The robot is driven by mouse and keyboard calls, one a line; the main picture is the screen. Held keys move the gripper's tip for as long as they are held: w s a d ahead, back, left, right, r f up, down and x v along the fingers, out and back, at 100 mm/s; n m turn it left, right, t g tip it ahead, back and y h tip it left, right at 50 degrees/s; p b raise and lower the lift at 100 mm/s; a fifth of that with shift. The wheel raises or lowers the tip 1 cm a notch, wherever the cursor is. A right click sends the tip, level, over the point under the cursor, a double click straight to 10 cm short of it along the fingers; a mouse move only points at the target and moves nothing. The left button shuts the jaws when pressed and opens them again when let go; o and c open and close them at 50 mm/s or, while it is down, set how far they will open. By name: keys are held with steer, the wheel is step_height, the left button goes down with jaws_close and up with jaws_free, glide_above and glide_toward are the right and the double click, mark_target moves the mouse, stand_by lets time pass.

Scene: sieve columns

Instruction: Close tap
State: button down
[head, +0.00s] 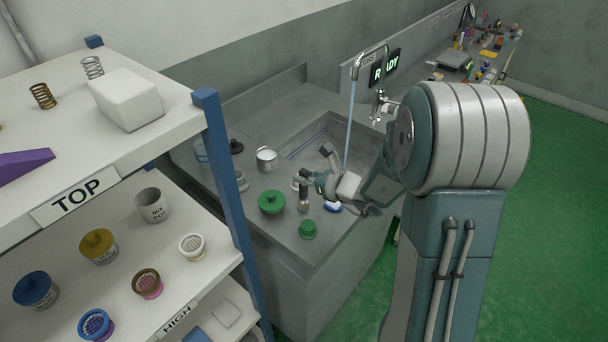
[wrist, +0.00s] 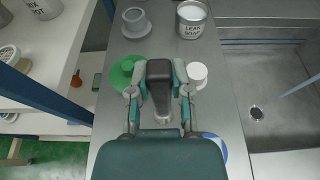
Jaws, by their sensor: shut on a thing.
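The tap (head: 371,54) is a curved metal spout at the back of the sink, in the head view. A pale blue stream of water (head: 349,125) runs down from it into the sink (head: 312,140). A small metal fitting (head: 389,107) shows near the tap's base, partly beside my arm. My gripper (head: 307,181) is over the counter left of the sink, apart from the tap. It is shut on a dark-topped object (wrist: 160,82), with a finger on each side. The sink's drain (wrist: 257,113) shows in the wrist view; the tap does not.
Near my gripper on the counter are a green lidded pot (head: 271,202), a small green item (head: 308,229), a white can (head: 266,159) and a white round item (wrist: 197,75). A shelf (head: 180,132) with pots stands left. Green floor (head: 562,170) is open at right.

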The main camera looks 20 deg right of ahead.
steer(key=shift+f, duration=0.15)
steer(key=c, duration=0.5)
jaws_free()
steer(key=shift+a, duration=0.2)
steer(key=shift+c, duration=0.2)
steer(key=shift+d, duration=0.1)
